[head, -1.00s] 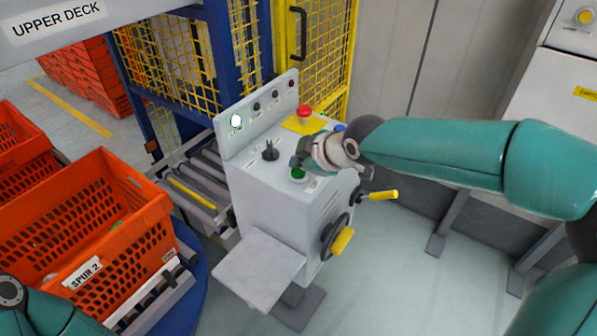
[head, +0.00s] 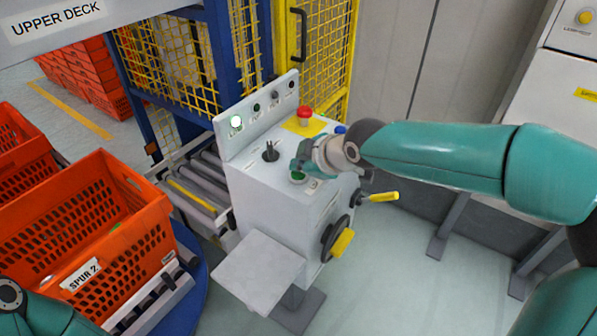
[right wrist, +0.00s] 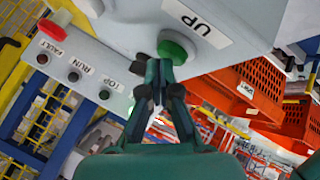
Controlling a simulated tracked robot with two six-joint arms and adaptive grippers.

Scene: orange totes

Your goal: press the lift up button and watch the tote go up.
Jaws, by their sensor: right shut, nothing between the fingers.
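A grey control console (head: 285,215) stands in front of a lift cage with yellow mesh (head: 175,55). Its green button (head: 298,178) sits on the sloping top; in the right wrist view the button (right wrist: 176,46) has an "UP" label (right wrist: 197,20) beside it. My right gripper (head: 297,168) is shut and empty, right at the green button. In the right wrist view its fingertips (right wrist: 162,62) overlap the button's edge; I cannot tell whether they press it. My left gripper is out of view. No tote is clearly visible inside the cage.
A red stop button (head: 304,113) on a yellow plate and a black selector (head: 270,152) are nearby. One lamp (head: 236,122) on the back panel glows. A roller conveyor (head: 200,185) runs beside the console. An orange tote (head: 95,215) labelled "SPUR 2" stands at left.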

